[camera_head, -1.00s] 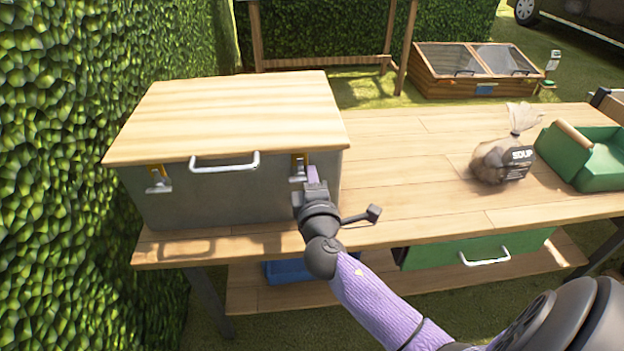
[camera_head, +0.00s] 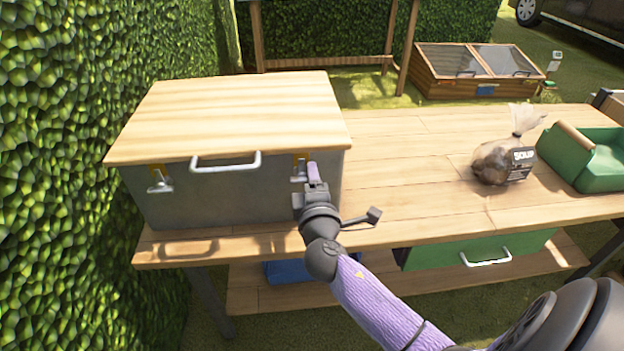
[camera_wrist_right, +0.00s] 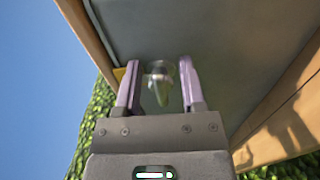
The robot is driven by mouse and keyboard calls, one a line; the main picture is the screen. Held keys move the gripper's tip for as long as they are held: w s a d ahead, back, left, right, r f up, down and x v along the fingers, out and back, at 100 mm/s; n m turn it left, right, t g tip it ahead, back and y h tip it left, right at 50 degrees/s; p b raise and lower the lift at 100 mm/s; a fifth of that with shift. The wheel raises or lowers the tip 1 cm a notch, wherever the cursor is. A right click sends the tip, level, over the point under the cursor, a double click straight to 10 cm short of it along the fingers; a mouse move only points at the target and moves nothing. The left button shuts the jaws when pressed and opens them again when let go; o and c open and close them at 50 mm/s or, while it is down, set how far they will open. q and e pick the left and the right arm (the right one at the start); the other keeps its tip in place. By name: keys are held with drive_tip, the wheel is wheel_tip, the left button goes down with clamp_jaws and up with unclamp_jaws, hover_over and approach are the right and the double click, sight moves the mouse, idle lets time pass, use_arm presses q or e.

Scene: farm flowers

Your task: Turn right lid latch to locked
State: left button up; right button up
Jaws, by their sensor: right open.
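A grey metal box (camera_head: 222,198) with a pale wooden lid (camera_head: 235,115) stands on the left of the workbench, lid down. Its right latch (camera_head: 298,171), silver with a yellow plate, is on the front near the right corner. My right gripper (camera_head: 312,172) is in front of the box at this latch. In the right wrist view, my right gripper (camera_wrist_right: 159,66) is open, with the silver latch handle (camera_wrist_right: 161,86) between its two purple fingers. Whether the fingers touch it, I cannot tell. The left latch (camera_head: 159,180) hangs on the box front. My left gripper is out of view.
A white lid handle (camera_head: 226,162) sticks out left of the right latch. The wooden workbench (camera_head: 405,160) is clear right of the box. A bag (camera_head: 494,162) and a green tray (camera_head: 575,175) stand farther right. A hedge (camera_head: 80,150) borders the left side.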

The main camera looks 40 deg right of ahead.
use_arm(q)
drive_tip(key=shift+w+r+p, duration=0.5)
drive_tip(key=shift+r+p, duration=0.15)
drive_tip(key=shift+p, duration=0.05)
use_arm(e)
drive_tip(key=v, duration=0.9)
drive_tip(key=shift+s+a, duration=0.25)
drive_tip(key=shift+s, duration=0.05)
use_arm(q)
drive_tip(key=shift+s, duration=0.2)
